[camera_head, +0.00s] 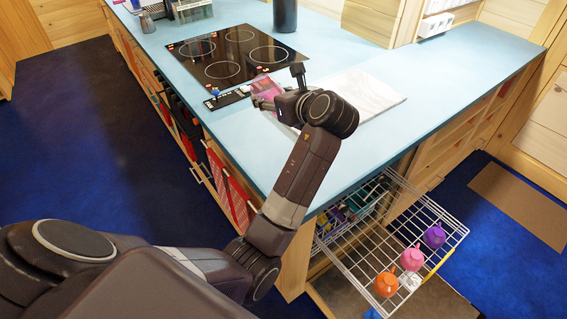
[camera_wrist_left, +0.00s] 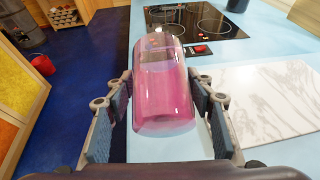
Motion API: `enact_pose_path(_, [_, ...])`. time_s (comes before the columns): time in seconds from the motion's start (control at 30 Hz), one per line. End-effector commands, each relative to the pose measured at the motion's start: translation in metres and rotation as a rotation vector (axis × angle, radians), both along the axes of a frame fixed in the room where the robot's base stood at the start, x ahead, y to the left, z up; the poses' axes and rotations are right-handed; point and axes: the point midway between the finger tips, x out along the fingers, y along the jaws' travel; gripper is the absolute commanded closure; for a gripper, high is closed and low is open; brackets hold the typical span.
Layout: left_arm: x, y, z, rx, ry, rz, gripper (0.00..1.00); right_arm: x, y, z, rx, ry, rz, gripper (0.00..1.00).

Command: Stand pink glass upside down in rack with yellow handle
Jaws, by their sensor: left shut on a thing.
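My left gripper (camera_head: 277,87) is shut on the pink glass (camera_head: 264,86), above the blue counter near the hob. In the left wrist view the glass (camera_wrist_left: 163,90) is see-through and lies between the two fingers (camera_wrist_left: 163,108), its wider end toward the camera. The wire rack (camera_head: 375,232) is pulled out below the counter at lower right, with a yellow handle (camera_head: 437,268) at its outer edge. The gripper is well away from the rack, up and to its left. My right gripper is not in view.
Orange (camera_head: 386,284), pink (camera_head: 412,258) and purple (camera_head: 435,236) pieces stand in the rack near the handle. A white marble board (camera_head: 365,92) lies right of the gripper. The black hob (camera_head: 237,55) is behind. The counter's front edge lies between gripper and rack.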

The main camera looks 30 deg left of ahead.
Motion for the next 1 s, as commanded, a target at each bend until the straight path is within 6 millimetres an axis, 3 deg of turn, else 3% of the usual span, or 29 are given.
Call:
enact_pose_path(0.23, [0.0, 0.0, -0.011, 0.002, 0.003, 0.0, 0.84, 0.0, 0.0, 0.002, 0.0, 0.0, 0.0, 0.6])
enact_pose_path(0.7, [-0.001, 0.0, -0.13, 0.004, 0.006, -0.001, 0.84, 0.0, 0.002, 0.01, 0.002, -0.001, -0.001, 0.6])
enact_pose_path(1.0, [0.0, 0.0, -0.163, 0.003, 0.001, -0.001, 0.84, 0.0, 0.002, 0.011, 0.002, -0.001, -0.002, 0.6])
